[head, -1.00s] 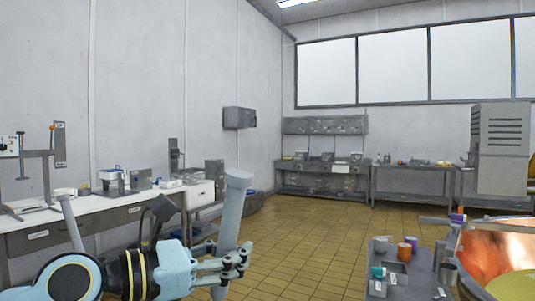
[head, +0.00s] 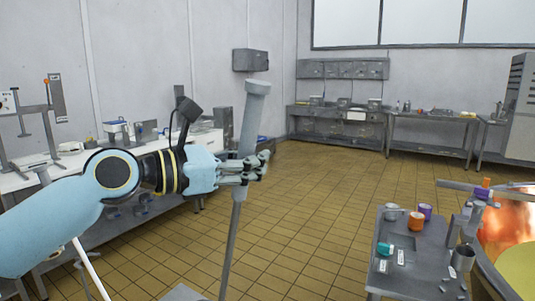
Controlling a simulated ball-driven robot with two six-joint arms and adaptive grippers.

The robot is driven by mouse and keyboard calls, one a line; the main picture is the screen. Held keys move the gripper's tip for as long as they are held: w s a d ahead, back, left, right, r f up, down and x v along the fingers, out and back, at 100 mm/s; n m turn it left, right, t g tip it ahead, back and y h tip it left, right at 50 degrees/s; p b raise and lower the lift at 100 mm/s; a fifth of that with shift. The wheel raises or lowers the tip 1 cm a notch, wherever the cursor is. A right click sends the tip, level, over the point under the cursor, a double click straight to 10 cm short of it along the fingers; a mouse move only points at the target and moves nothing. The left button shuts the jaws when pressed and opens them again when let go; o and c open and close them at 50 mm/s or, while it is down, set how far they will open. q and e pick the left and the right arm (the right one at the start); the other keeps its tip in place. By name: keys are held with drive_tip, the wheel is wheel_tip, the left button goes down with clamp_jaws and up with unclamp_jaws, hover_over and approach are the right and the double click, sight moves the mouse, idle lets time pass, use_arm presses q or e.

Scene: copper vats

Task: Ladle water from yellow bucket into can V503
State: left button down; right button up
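My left gripper (head: 250,168) is closed around a long grey pole-like handle (head: 250,118), which stands nearly upright. The handle is thick above the fingers and thin below them. It looks like a ladle handle, but its lower end leaves the bottom of the head view and no bowl shows. Small cans stand on the grey cart at the right: a grey can (head: 391,213), a purple can (head: 425,211), an orange can (head: 416,222) and a teal can lying tilted (head: 385,249). I cannot read V503 on any. No yellow bucket shows. My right gripper is not in view.
The cart (head: 425,262) also bears a grey cup (head: 463,258). A copper vat (head: 508,230) stands at the right edge. A white workbench (head: 75,165) runs along the left wall. Steel tables (head: 430,124) stand at the back. The tiled floor (head: 310,205) between is clear.

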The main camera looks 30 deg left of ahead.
use_arm(q)
wheel_tip(320, 180, down, 16)
drive_tip(key=b, duration=1.2)
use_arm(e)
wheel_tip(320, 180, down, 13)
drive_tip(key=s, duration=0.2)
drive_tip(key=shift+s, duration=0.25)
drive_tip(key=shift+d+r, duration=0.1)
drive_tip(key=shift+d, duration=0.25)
